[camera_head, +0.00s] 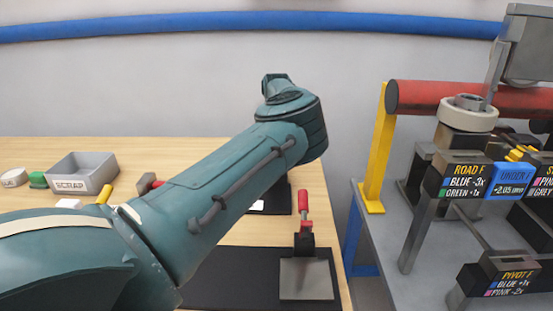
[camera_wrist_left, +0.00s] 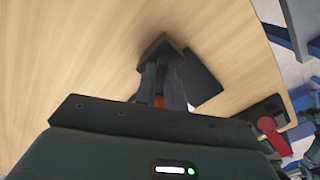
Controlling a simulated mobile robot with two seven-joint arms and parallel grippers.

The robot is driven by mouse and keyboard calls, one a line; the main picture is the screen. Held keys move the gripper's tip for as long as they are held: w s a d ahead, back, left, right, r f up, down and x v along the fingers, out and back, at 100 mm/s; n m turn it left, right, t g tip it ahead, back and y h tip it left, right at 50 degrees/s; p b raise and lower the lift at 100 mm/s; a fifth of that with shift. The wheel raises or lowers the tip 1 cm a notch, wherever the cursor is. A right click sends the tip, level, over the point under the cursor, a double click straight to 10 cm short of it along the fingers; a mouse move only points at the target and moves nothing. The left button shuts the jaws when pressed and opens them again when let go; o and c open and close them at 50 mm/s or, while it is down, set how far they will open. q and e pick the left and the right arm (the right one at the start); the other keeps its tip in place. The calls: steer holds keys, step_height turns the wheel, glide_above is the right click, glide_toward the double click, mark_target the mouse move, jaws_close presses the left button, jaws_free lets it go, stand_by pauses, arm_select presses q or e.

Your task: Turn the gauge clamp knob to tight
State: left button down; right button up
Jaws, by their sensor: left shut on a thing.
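My left arm crosses the middle of the head view, and its gripper is hidden there behind the arm. In the left wrist view my left gripper (camera_wrist_left: 165,85) points down at the wooden table, its fingers close together on a small dark part. A bit of orange (camera_wrist_left: 158,101) shows between the fingers. A dark block (camera_wrist_left: 163,44) stands at the fingertips, beside a dark flat plate (camera_wrist_left: 203,78). I cannot make out the gauge clamp knob or its setting. A red-handled clamp (camera_head: 304,212) stands upright on the table. My right gripper is not in view.
A grey plate (camera_head: 306,279) lies before the red-handled clamp. A grey stand with a red roller (camera_head: 430,97) and labelled blocks is at the right.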

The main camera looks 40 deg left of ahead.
arm_select(q)
steer(key=shift+m, duration=0.3)
steer(key=c, duration=1.5)
jaws_free()
step_height(320, 180, up, 13)
steer(key=shift+r, duration=0.1)
